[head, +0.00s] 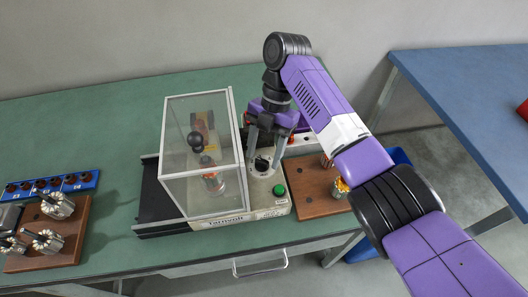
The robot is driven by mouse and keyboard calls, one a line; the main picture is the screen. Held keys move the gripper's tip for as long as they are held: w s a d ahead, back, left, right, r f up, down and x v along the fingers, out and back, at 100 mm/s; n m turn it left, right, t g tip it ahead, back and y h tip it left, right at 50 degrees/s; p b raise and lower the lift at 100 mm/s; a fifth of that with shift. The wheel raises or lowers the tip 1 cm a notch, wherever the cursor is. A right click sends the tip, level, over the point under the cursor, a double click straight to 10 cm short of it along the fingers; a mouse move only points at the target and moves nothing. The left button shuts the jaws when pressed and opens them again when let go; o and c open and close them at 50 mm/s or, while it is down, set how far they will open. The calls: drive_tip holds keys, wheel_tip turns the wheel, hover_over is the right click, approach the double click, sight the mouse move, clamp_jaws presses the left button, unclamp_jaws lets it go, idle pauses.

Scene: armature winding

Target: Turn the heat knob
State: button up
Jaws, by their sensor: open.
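A winding machine with a clear box guard (203,155) stands on the green bench. Its pale front panel (238,217) carries a green button (279,190). A dark round knob (262,163) shows on the pale top to the right of the guard; it looks like the heat knob, but its marking is too small to read. My gripper (264,161) points down over this knob with its fingers open, one on either side. I cannot tell whether the fingers touch it.
A wooden block (318,203) with small parts lies right of the machine. Another wooden board (70,250) with armatures and a blue rack (50,186) are at the left. A blue table (475,95) stands at the right, across a gap. The green bench (110,115) is clear behind the rack.

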drive_tip(key=p+v, duration=0.1)
drive_tip(key=v, duration=0.6)
drive_tip(key=shift+r, duration=0.2)
